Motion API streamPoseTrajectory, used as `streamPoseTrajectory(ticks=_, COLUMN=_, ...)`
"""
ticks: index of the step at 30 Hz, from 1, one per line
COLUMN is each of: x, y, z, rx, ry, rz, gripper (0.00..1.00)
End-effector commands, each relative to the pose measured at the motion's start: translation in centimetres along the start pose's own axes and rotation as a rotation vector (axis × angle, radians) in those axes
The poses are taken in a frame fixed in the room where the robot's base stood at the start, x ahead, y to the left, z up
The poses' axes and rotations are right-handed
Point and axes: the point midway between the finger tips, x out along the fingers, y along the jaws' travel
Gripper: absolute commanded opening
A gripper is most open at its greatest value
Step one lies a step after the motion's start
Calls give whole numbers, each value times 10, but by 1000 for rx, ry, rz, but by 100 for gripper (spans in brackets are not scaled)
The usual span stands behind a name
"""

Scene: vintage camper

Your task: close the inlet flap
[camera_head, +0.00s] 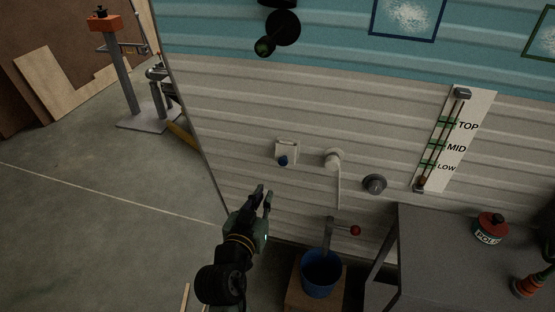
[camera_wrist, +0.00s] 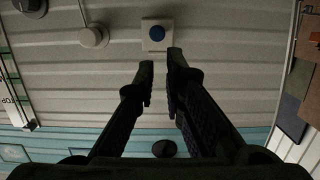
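A small white square fitting (camera_head: 293,147) with a round blue part (camera_head: 283,160) low on its face is on the cream lower wall; I take it as the inlet. It also shows in the wrist view (camera_wrist: 147,44), upside down, with its blue disc (camera_wrist: 157,33). Its flap is too small to make out clearly, and I cannot tell its angle. My gripper (camera_head: 264,190) is below and slightly left of the fitting in the head view. In the wrist view its two fingertips (camera_wrist: 161,62) are apart with nothing between them, pointing toward the fitting.
Right of the fitting are a white round fitting (camera_head: 333,157) with a long strip hanging down and a grey round cap (camera_head: 374,183). A blue bucket (camera_head: 321,274) stands below a red-knobbed lever (camera_head: 355,230). A grey table (camera_head: 430,240) is at right. Floor at left is mostly open.

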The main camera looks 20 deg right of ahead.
Motion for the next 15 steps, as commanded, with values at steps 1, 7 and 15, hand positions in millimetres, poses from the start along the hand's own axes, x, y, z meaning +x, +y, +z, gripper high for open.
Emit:
streamPoseTrajectory(ticks=1, x=1, y=0, z=2, rx=-5, ry=3, rz=1, gripper=5)
streamPoseTrajectory(ticks=7, x=14, y=1, z=8, rx=2, ry=6, rz=5, gripper=0)
streamPoseTrajectory(ticks=15, x=51, y=1, z=4, rx=0, ry=4, rz=5, gripper=0)
